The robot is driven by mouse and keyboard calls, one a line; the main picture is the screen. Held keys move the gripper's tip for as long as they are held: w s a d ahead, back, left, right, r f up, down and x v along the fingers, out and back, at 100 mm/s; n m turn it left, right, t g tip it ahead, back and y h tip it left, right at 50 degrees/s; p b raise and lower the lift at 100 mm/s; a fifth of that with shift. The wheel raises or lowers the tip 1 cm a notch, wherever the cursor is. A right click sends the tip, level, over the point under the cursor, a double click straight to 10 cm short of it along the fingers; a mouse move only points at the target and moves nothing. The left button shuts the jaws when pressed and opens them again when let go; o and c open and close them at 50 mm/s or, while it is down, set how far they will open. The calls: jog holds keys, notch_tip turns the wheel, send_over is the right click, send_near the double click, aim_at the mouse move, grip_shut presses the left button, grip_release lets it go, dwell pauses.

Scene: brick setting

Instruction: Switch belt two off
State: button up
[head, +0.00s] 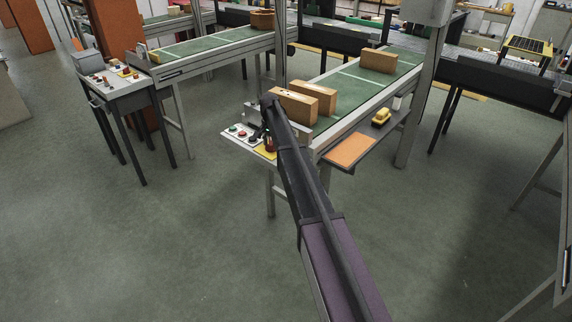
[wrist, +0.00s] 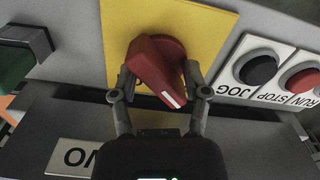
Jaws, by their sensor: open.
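A red rotary switch handle (wrist: 152,68) sits on a yellow plate (wrist: 205,22) in the wrist view. Its white-marked end points down and slightly right. My gripper (wrist: 160,88) is open, with one finger on each side of the handle; I cannot tell whether either touches it. In the head view my gripper (head: 262,134) is over the control panel (head: 232,139) at the near end of the middle belt (head: 345,90).
A black button (wrist: 258,68) and a red button (wrist: 303,80) sit right of the switch, with a green part (wrist: 15,66) at left. Boxes (head: 314,96) stand on the belt. Another panel (head: 112,79) stands left by a second belt (head: 205,43). The front floor is clear.

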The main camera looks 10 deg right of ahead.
aim_at(271, 141)
jog(key=m, duration=0.5)
jog(key=shift+m, duration=0.4)
jog(key=m, duration=0.5)
jog(key=shift+m, duration=0.4)
jog(key=shift+r+p, duration=0.35)
notch_tip(271, 141, up, 13)
jog(key=p, duration=1.3)
jog(key=s+f+n+b, duration=0.2)
jog(key=s+n, duration=1)
jog(key=s, duration=1.6)
jog(key=shift+s+f, duration=0.2)
jog(key=shift+f, duration=0.05)
